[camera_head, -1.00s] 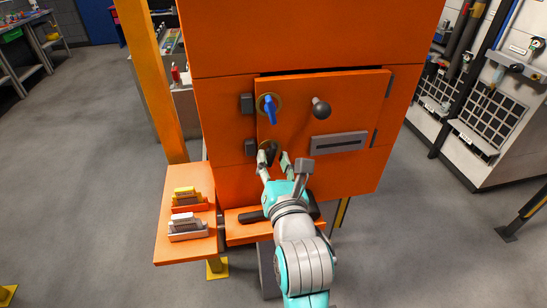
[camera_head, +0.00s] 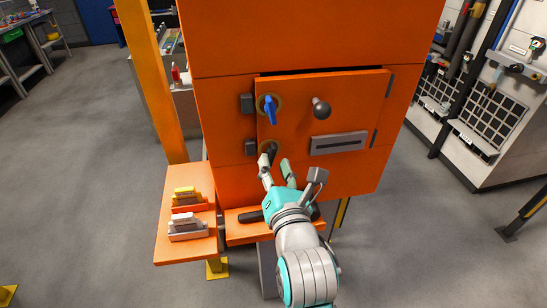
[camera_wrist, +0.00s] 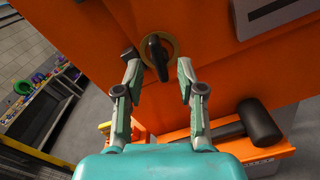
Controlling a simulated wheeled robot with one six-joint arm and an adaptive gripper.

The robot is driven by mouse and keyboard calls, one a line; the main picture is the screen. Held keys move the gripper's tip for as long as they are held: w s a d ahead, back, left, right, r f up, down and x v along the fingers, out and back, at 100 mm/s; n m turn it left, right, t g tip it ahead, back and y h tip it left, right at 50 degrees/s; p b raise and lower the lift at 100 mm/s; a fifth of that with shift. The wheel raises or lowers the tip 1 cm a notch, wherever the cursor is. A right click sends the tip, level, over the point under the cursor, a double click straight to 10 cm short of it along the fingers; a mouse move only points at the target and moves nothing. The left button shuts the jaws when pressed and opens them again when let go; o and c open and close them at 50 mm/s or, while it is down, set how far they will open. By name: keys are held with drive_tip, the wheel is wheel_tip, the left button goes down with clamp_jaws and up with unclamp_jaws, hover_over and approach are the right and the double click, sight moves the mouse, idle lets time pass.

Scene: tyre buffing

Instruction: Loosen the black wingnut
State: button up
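The black wingnut (camera_wrist: 156,56) stands on a brass-coloured round plate on the orange panel (camera_head: 350,110). In the wrist view it is tilted slightly off upright, just beyond and between my fingertips. In the head view the wingnut (camera_head: 271,150) is at the lower left of the panel, partly hidden by a finger. My gripper (camera_head: 276,166) is below and in front of it, fingers spread. In the wrist view my gripper (camera_wrist: 157,70) is open and empty, with a gap between each finger and the wingnut.
A blue wingnut (camera_head: 269,109) sits above the black one. A black ball knob (camera_head: 321,108) and a grey handle (camera_head: 338,143) are to the right. A side shelf (camera_head: 172,233) holds two small block-like items. A black-headed mallet (camera_wrist: 260,122) lies on the ledge below.

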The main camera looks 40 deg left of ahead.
drive_tip(key=shift+x, duration=1.3)
clamp_jaws()
drive_tip(key=shift+n, duration=1.2)
unclamp_jaws()
drive_tip(key=shift+d, duration=0.1)
drive_tip(key=shift+v, duration=1.2)
